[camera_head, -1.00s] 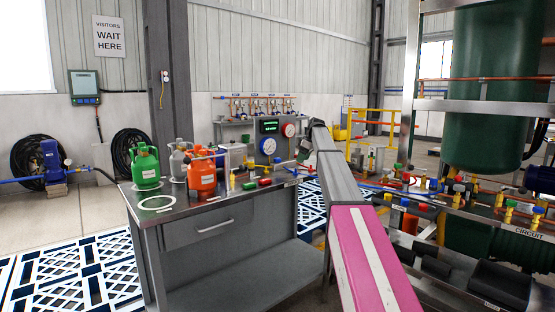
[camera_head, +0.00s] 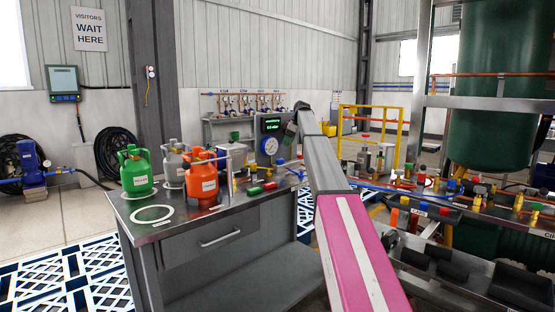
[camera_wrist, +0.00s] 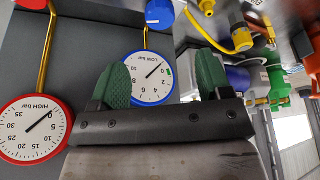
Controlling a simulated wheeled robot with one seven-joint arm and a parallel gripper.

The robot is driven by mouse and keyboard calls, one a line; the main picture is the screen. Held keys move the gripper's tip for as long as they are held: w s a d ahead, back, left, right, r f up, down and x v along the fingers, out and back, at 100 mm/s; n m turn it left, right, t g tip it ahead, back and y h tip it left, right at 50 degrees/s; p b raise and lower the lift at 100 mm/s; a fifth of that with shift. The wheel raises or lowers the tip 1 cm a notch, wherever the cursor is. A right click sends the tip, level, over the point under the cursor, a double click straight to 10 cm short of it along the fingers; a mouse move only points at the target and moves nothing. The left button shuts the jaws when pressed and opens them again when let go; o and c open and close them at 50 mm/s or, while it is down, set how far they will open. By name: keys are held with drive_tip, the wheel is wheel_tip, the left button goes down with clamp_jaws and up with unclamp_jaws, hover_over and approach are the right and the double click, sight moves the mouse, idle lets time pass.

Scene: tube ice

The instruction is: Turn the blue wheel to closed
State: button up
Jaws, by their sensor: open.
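The blue wheel (camera_wrist: 159,14) is at the top edge of the wrist view, partly cut off, at the end of a brass pipe above the blue-rimmed LOW bar gauge (camera_wrist: 150,78). My gripper (camera_wrist: 162,60) is open and empty, its two green fingers spread in front of that gauge, with the wheel beyond the fingertips. They are apart from the wheel in the picture. In the head view my gripper (camera_head: 291,130) is beside the gauge panel (camera_head: 268,124) and hides part of it. I cannot tell the wheel's open or closed setting.
A red-rimmed HIGH bar gauge (camera_wrist: 30,128) is left of my gripper, below a red knob (camera_wrist: 32,3). Yellow and green hose fittings crowd the right. Green (camera_head: 136,172) and orange (camera_head: 203,180) cylinders stand on the metal bench (camera_head: 180,222).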

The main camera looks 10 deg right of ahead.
sight(280, 161)
drive_tip(key=x, duration=1)
drive_tip(key=shift+f, duration=0.3)
drive_tip(key=shift+c, duration=0.3)
drive_tip(key=c, duration=0.9)
